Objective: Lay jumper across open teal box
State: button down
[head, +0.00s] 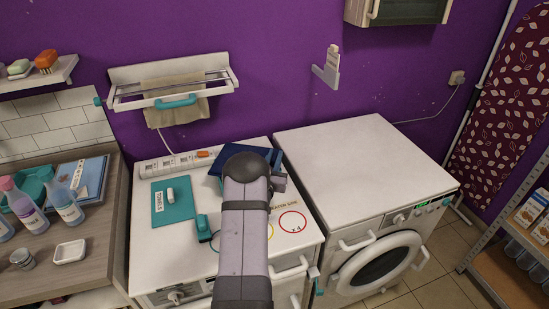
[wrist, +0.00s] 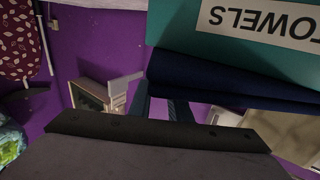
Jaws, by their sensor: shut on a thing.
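My gripper (wrist: 165,107) is shut on the dark navy jumper (wrist: 215,84). In the head view the jumper (head: 252,154) shows behind the end of my arm, above the back of the white worktop. In the wrist view, which looks upside down, a teal surface labelled TOWELS (wrist: 185,25) lies right against the jumper in the picture; I cannot tell whether they touch. In the head view a flat teal panel (head: 180,212) with a TOWELS label lies left of my arm.
A white power strip (head: 180,164) runs along the back. A small teal object (head: 204,228) lies left of my arm. A towel rack (head: 172,90) hangs on the purple wall. The washing machine's top (head: 355,155) is clear. Bottles (head: 65,205) stand on the left counter.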

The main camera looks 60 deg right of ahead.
jog(key=c, duration=1.6)
grip_release()
jog(key=shift+o, duration=0.2)
jog(key=shift+f, duration=0.1)
jog(key=shift+f, duration=0.1)
jog(key=shift+a, duration=0.15)
jog(key=shift+b+v, duration=1.35)
jog(key=shift+v, duration=2.15)
jog(key=shift+r, duration=0.2)
